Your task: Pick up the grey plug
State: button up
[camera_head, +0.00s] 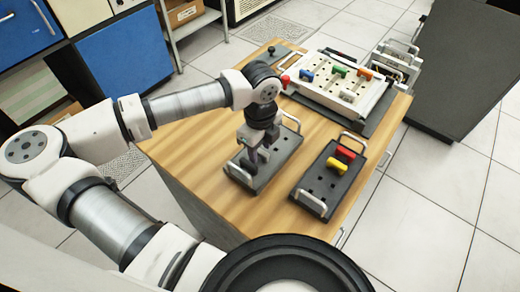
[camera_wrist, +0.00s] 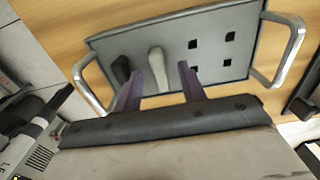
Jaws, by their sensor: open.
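A light grey plug (camera_wrist: 157,60) stands in a dark grey tray (camera_wrist: 216,20) in the wrist view. A black plug (camera_wrist: 121,69) stands just left of it. My gripper (camera_wrist: 160,71) is open, with its purple fingertips on either side of the grey plug and no grip on it visible. The left fingertip is close to the black plug.
A second dark tray (camera_head: 314,195) to the right holds a red plug (camera_head: 346,151) and a yellow plug (camera_head: 337,164). A white panel (camera_head: 321,92) at the back holds several coloured plugs. Metal handles rise at both tray ends. Bare wood (camera_head: 188,152) lies left of the trays.

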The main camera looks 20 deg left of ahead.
jog(key=shift+f, duration=0.3)
grip_shut()
jog(key=shift+r, duration=0.1)
notch_tip(320, 180, up, 19)
jog(key=b, duration=0.3)
notch_tip(320, 180, up, 6)
jog(key=p, duration=0.2)
send_over(260, 151)
dwell(0.7)
